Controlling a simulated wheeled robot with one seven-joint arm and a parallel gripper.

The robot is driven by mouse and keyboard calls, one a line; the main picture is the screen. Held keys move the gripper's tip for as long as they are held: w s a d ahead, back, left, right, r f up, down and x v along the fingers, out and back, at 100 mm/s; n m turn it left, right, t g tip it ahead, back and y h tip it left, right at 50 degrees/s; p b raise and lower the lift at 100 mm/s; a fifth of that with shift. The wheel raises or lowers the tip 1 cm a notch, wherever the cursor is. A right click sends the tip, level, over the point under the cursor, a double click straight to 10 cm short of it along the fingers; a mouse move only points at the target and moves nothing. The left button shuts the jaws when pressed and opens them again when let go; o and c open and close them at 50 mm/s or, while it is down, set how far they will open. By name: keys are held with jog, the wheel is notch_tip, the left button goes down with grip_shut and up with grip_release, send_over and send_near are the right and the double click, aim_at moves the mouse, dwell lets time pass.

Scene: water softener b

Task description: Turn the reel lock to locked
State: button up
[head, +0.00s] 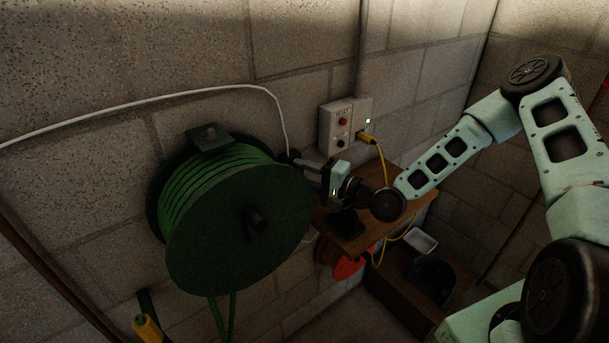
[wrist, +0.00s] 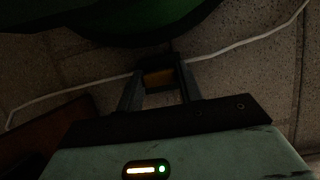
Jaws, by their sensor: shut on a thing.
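The green hose reel (head: 243,228) is mounted on the block wall, with green hose wound on it and a dark central hub. Its dark green edge also shows at the top of the wrist view (wrist: 130,22). My gripper (head: 295,158) reaches in from the right to the reel's upper right edge, close to the wall. In the wrist view my gripper's fingers (wrist: 158,82) are shut on a small orange-brown piece (wrist: 158,77), which looks like the reel lock. In the head view this piece is hidden at the fingertips, and its lock position cannot be told.
A white cable (head: 272,98) runs along the wall and down behind the gripper. A grey switch box (head: 343,124) with a yellow plug (head: 367,138) is to the right. A wooden shelf (head: 360,245) lies below my arm, with an orange reel (head: 345,266) under it.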

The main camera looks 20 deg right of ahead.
jog(key=o, duration=0.7)
jog(key=b+v, duration=0.3)
jog(key=v, duration=1.4)
jog(key=shift+d, duration=0.25)
jog(key=shift+s+f, duration=0.1)
jog(key=shift+s, duration=0.05)
